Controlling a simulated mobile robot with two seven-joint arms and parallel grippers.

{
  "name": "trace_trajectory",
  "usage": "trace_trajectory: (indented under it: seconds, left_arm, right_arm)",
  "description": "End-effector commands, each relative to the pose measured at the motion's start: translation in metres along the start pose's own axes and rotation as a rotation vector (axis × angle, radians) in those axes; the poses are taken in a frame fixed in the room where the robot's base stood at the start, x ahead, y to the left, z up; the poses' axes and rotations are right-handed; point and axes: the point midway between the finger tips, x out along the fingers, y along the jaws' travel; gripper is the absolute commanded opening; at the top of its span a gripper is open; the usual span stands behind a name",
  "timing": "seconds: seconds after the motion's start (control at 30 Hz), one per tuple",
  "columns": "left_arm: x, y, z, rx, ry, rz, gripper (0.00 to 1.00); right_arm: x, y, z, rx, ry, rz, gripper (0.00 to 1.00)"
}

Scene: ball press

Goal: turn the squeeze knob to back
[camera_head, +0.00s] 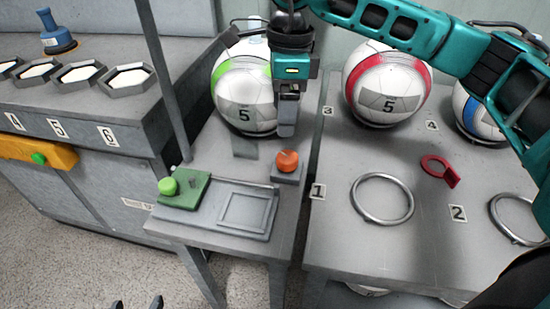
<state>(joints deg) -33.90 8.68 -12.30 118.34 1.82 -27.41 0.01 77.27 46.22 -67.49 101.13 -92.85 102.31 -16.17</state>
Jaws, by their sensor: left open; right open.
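An orange-red knob (287,161) sits on a small grey base on the narrow table, in the middle of the head view. I cannot tell for sure that it is the squeeze knob, nor which way it is turned. A green button (168,186) on a green block stands to its left. My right gripper (286,128) points down just above and behind the orange-red knob, apart from it in the picture. It is open, seen side-on, with nothing visible between its fingers. My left gripper (137,304) shows only its dark, spread fingertips at the bottom edge, over the floor.
A green-striped ball (245,95) stands close behind my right gripper. A red-striped ball (388,84), a metal ring (382,199) and a red tag (440,170) are on the right table (340,255). A shallow grey tray (246,211) lies in front of the knob.

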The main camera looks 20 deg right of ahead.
Motion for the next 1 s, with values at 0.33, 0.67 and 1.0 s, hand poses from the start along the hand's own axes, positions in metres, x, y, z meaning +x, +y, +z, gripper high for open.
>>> trace_trajectory:
  seconds: [0.33, 0.67, 1.0]
  left_arm:
    - [0.005, 0.0, 0.002, 0.001, 0.012, 0.001, 0.73]
    - [0.013, -0.001, 0.016, 0.0, 0.008, 0.001, 0.73]
    - [0.015, 0.0, 0.024, -0.001, 0.001, 0.002, 0.73]
  right_arm:
    - [0.019, -0.01, -0.016, 0.014, 0.06, -0.043, 0.73]
    - [0.087, -0.013, -0.019, 0.014, 0.057, -0.042, 0.73]
    - [0.12, -0.015, -0.021, 0.013, 0.054, -0.045, 0.73]
